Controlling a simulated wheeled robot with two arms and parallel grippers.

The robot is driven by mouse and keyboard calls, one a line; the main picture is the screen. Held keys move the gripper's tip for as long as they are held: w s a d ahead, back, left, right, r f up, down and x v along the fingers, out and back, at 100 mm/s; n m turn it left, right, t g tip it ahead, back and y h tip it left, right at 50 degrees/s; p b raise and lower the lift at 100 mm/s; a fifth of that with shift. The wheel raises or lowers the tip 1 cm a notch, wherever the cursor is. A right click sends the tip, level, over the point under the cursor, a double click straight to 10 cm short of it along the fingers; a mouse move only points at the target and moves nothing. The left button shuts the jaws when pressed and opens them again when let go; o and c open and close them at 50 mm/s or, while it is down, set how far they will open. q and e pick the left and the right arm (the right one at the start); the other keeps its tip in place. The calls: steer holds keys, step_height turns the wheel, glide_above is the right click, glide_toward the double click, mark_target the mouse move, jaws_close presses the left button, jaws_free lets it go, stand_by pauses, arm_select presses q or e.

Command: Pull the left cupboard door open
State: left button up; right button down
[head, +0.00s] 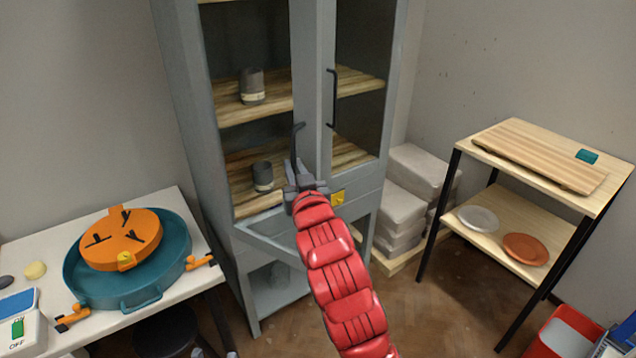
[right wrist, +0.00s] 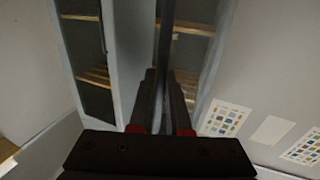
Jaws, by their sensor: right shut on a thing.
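The grey cupboard (head: 180,75) stands at the back with two glazed doors. Its left door (head: 307,75) looks slightly ajar, its lower edge slanting out from the frame. The dark bar handle (head: 296,142) of this door rises from between the jaws of my right gripper (head: 298,176), which is shut on it. In the right wrist view the handle (right wrist: 166,40) runs up between the fingers (right wrist: 160,88). The right door (head: 362,80) looks closed, with its own dark handle (head: 332,98). My left gripper is not in view.
Grey cups (head: 252,86) stand on the cupboard's wooden shelves. A white table (head: 160,200) with a teal basin (head: 90,285) and orange disc is at left. Pale blocks (head: 400,215) are stacked right of the cupboard. A wooden rack (head: 600,195) stands at right. Some floor is free between.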

steer(key=s+a+m+h+b, duration=0.1)
steer(key=s+a+h+b, duration=0.1)
steer(key=s+a+b, duration=0.3)
steer(key=shift+s+a+m+t, duration=0.3)
steer(key=shift+s+a, duration=0.5)
steer(key=shift+a, duration=0.4)
steer(key=shift+r, duration=0.1)
steer(key=c, duration=0.9)
jaws_free()
steer(key=shift+w+a, duration=0.1)
steer(key=s+d+b, duration=0.1)
steer(key=s+b, duration=0.2)
steer(key=s, duration=0.2)
steer(key=s+d+b, duration=0.1)
steer(key=s+b, duration=0.2)
steer(key=s, duration=0.3)
steer(key=s+d+b, duration=0.1)
steer(key=s+b, duration=0.3)
steer(key=s, duration=0.2)
steer(key=shift+s, duration=0.15)
